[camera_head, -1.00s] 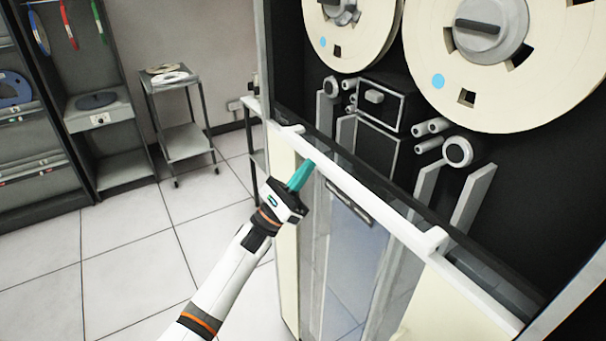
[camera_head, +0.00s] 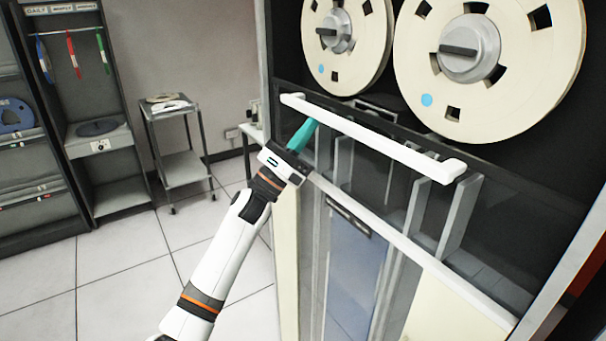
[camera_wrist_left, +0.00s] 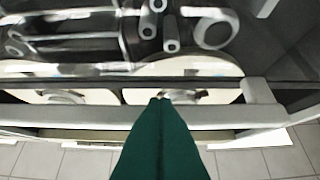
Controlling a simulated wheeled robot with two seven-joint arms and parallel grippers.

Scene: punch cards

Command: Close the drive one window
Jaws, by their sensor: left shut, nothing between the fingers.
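The drive window is a smoky clear pane (camera_head: 375,178) on the front of the tape drive, with a white handle bar (camera_head: 372,138) along its top edge. The pane stands part way up, over the lower works and just below the two reels. My left gripper (camera_head: 312,124) is shut and empty, with its teal fingertips just under the bar's left half; they seem to touch it, but I cannot be sure. In the left wrist view the shut fingers (camera_wrist_left: 160,105) point at the pale bar (camera_wrist_left: 75,115). My right gripper is not in view.
Two cream tape reels (camera_head: 345,45) and (camera_head: 490,60) sit on the drive above the window. A small metal cart (camera_head: 180,165) and a dark shelf rack (camera_head: 115,195) stand at the left. The tiled floor (camera_head: 120,270) between them and the drive is clear.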

